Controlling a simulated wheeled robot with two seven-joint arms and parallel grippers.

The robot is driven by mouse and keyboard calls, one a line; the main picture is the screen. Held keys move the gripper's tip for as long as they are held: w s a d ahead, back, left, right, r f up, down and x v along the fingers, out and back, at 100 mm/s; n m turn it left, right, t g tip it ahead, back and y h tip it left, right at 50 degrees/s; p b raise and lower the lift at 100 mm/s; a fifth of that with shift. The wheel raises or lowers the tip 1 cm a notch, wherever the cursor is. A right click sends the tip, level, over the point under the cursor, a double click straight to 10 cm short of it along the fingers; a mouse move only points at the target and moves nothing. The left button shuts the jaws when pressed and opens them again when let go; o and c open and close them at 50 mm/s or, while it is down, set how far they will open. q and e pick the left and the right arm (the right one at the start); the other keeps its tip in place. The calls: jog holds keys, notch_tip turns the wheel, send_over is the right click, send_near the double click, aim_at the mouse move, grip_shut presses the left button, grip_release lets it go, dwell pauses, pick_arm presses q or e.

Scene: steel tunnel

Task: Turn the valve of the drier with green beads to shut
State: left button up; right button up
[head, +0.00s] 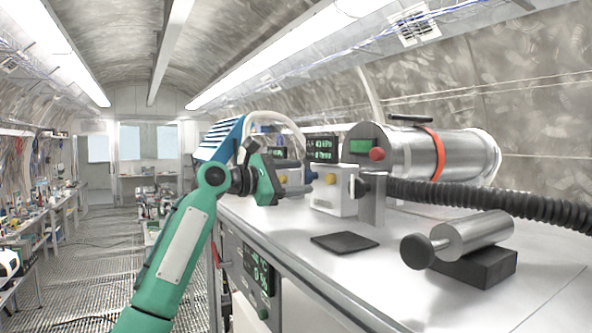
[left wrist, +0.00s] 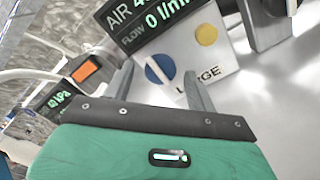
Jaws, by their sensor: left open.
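In the left wrist view a blue round knob (left wrist: 159,70) with a pale stripe across it sits on a white panel (left wrist: 207,62), beside a yellow round spot (left wrist: 206,35). The knob shows between my two open fingers; I cannot tell whether they touch it. In the head view my left gripper (head: 291,184) is at the left side of white boxes on the bench, close to a dark blue knob (head: 311,176). No green beads show in either view, so I cannot tell which drier this knob belongs to. My right gripper is not in view.
On the white bench (head: 400,290) stand a white box (head: 331,195), a steel cylinder with an orange band (head: 465,155), a black corrugated hose (head: 480,197), a dark pad (head: 344,242) and a small steel cylinder on a black block (head: 478,268).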

pick_arm(q)
jog(key=shift+w+d, duration=0.15)
jog(key=shift+d, duration=0.05)
jog(key=shift+f, duration=0.1)
jog(key=shift+c, duration=0.5)
jog(key=c, duration=0.7)
jog(key=shift+c, duration=1)
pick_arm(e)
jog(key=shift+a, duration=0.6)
